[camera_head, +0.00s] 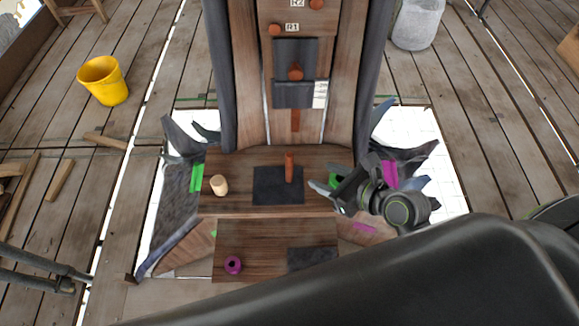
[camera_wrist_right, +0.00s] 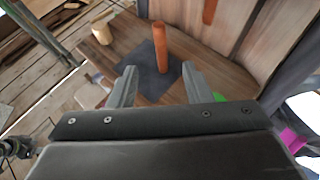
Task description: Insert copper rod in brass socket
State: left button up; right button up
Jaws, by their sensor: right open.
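The copper rod (camera_head: 289,167) stands upright on a dark square pad (camera_head: 264,190) on the wooden shelf. In the right wrist view the rod (camera_wrist_right: 160,45) rises just beyond the fingers, in line with the gap between them. My right gripper (camera_head: 329,197) is open and empty, to the right of the rod and apart from it; its fingers also show in the wrist view (camera_wrist_right: 159,74). I cannot tell for sure which thing is the brass socket. An orange-brown knob (camera_head: 295,72) sits at a dark block on the upright panel, above another copper-coloured bar (camera_head: 295,120). My left gripper is not in view.
A tan cylinder (camera_head: 219,185) stands left of the pad. A purple ring (camera_head: 232,265) and a second dark pad (camera_head: 312,258) lie on the lower step. Dark posts (camera_head: 219,80) flank the panel. A yellow bucket (camera_head: 103,81) stands on the deck at left.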

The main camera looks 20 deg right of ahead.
aim_at(292, 163)
jog(key=p+x, duration=0.1)
jog(key=x, duration=1)
jog(key=shift+w+a+f, duration=0.1)
jog(key=shift+w+a, duration=0.05)
jog(key=shift+w, duration=0.25)
jog(key=shift+c, duration=0.5)
grip_shut()
